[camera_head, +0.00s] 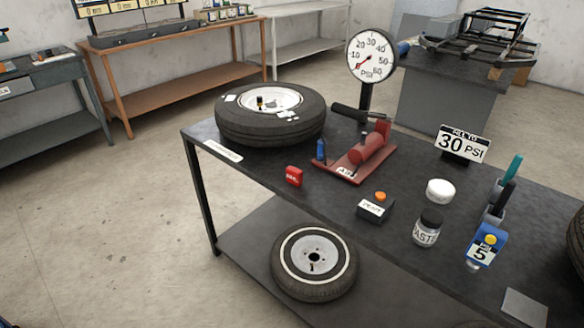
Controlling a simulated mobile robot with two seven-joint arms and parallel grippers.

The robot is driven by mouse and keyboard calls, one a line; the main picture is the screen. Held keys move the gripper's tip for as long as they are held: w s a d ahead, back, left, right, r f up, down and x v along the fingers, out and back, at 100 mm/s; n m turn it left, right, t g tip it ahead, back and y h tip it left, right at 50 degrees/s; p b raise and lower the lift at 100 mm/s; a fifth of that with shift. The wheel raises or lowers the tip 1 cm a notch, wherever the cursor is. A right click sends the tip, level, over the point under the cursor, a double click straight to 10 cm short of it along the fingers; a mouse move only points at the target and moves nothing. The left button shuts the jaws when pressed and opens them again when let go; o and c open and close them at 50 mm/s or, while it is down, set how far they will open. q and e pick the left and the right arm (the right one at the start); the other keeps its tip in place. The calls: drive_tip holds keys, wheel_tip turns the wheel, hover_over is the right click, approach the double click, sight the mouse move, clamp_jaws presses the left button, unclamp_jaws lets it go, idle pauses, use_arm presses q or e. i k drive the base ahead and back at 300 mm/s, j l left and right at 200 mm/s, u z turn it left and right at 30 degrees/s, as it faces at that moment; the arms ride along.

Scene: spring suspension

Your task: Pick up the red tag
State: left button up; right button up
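A small red tag-like block (294,176) with white lettering stands near the front edge of the dark workbench (255,163). It is left of the red pump-like tool and in front of the tyre. Nothing touches it or covers it. Neither of my grippers can be made out in the head view.
A tyre (270,130) lies at the bench's left end. Right of the tag are a red tool on a plate (355,165), a blue bottle (320,149), a black box with an orange button (375,208), a paste jar (428,228) and a PSI gauge (371,55). Bench space around the tag's left is clear.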

sight(294, 176)
drive_tip(key=i+j+z, duration=0.1)
drive_tip(key=z, duration=0.6)
drive_tip(key=i+j+z, duration=0.1)
drive_tip(key=j+z, duration=0.15)
drive_tip(key=j, duration=0.2)
drive_tip(key=j+z, duration=0.25)
drive_tip(key=j, duration=0.25)
drive_tip(key=i+j+z, duration=0.15)
drive_tip(key=j, duration=0.75)
drive_tip(key=j+z, duration=0.15)
drive_tip(key=j, duration=0.75)
